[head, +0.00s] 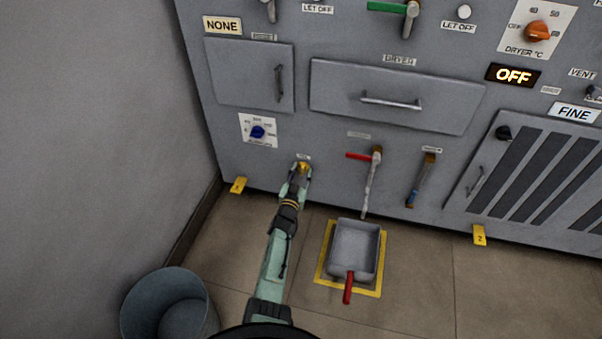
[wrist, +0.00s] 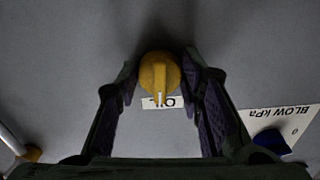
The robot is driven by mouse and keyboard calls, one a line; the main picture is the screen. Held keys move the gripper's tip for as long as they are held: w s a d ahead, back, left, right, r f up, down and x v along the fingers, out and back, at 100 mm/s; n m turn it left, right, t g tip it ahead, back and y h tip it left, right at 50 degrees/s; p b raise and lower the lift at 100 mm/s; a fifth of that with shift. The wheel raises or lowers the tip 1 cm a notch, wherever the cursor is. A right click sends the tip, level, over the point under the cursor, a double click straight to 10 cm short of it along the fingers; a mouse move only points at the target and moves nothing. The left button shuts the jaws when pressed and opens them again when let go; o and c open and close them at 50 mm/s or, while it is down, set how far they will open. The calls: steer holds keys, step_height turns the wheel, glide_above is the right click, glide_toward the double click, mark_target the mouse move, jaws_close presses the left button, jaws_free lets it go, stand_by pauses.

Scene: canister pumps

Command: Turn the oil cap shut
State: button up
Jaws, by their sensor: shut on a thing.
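The yellow oil cap (head: 303,167) sits low on the grey machine panel. In the wrist view the cap (wrist: 158,72) is near the middle, with a white mark on it toward the bottom of the picture. A small white label (wrist: 172,102) is just below it and partly hidden by the cap. My gripper (head: 298,178) reaches up to the panel at the cap. In the wrist view my gripper (wrist: 165,78) has one finger on each side of the cap and is shut on it. The exact finger contact is dark and hard to see.
A blue knob (head: 257,132) on a white dial plate is to the upper left. A red-handled valve (head: 361,156) with a pipe is to the right. A grey tray (head: 353,248) stands on the floor below it, and a bin (head: 166,302) stands at lower left.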

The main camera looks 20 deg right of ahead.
mark_target(304, 146)
steer(key=shift+n, duration=0.6)
steer(key=o, duration=1.1)
steer(key=shift+o, duration=0.2)
step_height(304, 146, up, 9)
steer(key=shift+f, duration=0.1)
steer(key=shift+r, duration=0.6)
